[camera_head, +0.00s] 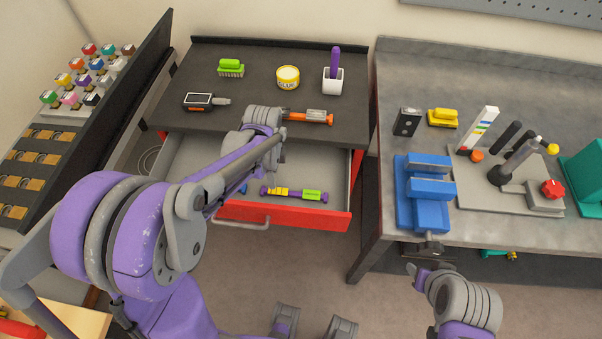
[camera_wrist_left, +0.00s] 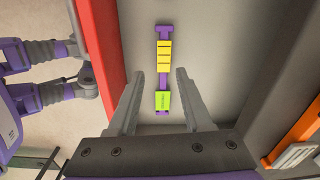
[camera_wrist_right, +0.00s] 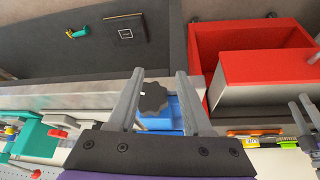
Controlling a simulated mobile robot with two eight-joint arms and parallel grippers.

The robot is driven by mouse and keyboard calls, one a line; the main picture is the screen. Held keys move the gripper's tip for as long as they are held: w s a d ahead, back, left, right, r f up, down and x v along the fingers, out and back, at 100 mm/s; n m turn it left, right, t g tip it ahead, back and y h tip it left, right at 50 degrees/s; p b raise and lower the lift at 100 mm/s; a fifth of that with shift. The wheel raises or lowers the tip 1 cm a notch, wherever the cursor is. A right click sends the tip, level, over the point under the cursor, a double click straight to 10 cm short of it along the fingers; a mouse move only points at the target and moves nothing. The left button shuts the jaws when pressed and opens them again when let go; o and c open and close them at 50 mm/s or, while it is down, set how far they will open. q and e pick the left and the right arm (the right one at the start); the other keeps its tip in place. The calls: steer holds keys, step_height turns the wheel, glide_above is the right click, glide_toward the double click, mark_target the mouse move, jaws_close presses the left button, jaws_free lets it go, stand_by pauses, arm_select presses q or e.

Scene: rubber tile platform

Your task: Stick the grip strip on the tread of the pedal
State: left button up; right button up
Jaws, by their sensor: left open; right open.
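A purple bar-shaped item (camera_head: 293,194) lies in the open red-fronted drawer, with a yellow dark-striped section and a green labelled section. In the left wrist view, the same purple item (camera_wrist_left: 163,78) lies beyond and between my fingers. My left gripper (camera_wrist_left: 160,73) is open and empty above the drawer, its fingers on either side of the green section's line. My right gripper (camera_wrist_right: 160,72) is open and empty in front of the blue vise (camera_head: 426,190), near its dark knob (camera_wrist_right: 152,97). I cannot clearly tell which part is the grip strip or the pedal tread.
The drawer (camera_head: 336,217) hangs under a dark bench holding a green brush (camera_head: 231,68), yellow glue tin (camera_head: 288,77), white cup (camera_head: 333,80) and orange-handled tool (camera_head: 308,116). A plate with levers (camera_head: 517,204) stands right of the vise.

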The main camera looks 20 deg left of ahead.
mark_target(278, 191)
arm_select(q)
steer(key=shift+w+d+f+m, duration=0.25)
steer(key=shift+w+f+m, duration=0.35)
steer(key=shift+w+f, duration=0.1)
steer(key=shift+s+a+f+b, duration=0.15)
steer(key=shift+f+b, duration=0.25)
steer(key=shift+f, duration=0.2)
step_height(278, 191, down, 7)
steer(key=b, duration=0.5)
steer(key=shift+r, duration=0.15)
arm_select(e)
step_height(278, 191, down, 6)
steer(key=s, duration=0.1)
steer(key=shift+s+d, duration=0.15)
steer(key=shift+d, duration=0.15)
steer(key=shift+f, duration=0.15)
arm_select(q)
steer(key=shift+c, duration=0.2)
jaws_close()
steer(key=shift+r, duration=0.25)
arm_select(e)
steer(key=shift+r, duration=0.2)
arm_select(q)
steer(key=shift+r+p, duration=1.7)
steer(key=shift+r, duration=0.6)
arm_select(e)
steer(key=shift+w+r, duration=0.2)
steer(key=shift+r, duration=1.35)
